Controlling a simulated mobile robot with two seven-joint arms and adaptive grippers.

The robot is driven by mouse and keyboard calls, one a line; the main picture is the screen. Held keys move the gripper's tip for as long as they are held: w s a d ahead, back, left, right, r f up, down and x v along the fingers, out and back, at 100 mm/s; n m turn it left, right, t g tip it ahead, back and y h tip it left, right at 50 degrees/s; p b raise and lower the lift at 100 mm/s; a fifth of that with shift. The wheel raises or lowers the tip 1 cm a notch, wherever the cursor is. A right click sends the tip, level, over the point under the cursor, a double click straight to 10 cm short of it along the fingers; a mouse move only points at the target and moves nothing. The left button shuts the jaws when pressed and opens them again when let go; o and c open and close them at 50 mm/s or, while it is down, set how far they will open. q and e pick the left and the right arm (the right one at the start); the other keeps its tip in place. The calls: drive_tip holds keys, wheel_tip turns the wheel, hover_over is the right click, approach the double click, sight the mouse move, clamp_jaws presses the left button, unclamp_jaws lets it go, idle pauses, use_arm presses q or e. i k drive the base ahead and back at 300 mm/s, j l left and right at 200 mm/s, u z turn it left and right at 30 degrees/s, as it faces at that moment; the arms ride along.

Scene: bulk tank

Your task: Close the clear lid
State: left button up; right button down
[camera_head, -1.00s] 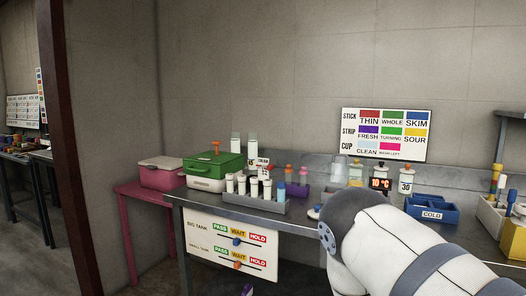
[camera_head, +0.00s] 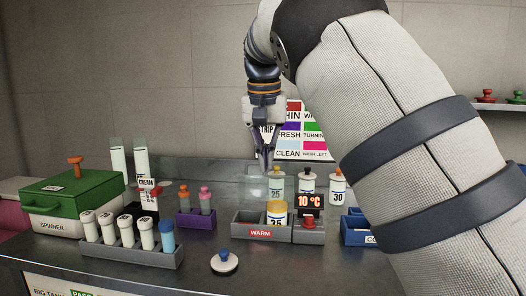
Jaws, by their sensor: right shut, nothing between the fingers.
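The clear lid (camera_head: 256,188) is a faint see-through panel standing up at the back of the grey WARM box (camera_head: 249,231). The box front is open from above, and a yellow-capped jar marked 35 (camera_head: 277,219) sits in it. My right gripper (camera_head: 267,166) comes down from the top, just above and close to the lid's upper edge. Its fingers are together with nothing between them. I cannot tell whether the fingertips touch the lid. My left gripper is not in view.
A red-lit 10 °C display (camera_head: 309,201) stands right of the jar. Several capped jars stand behind. A blue-knobbed white disc (camera_head: 224,263) lies in front.

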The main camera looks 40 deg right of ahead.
sight(252, 163)
drive_tip(key=i+l, duration=0.35)
drive_tip(key=l, duration=0.15)
drive_tip(key=i+l, duration=0.35)
drive_tip(key=l, duration=0.15)
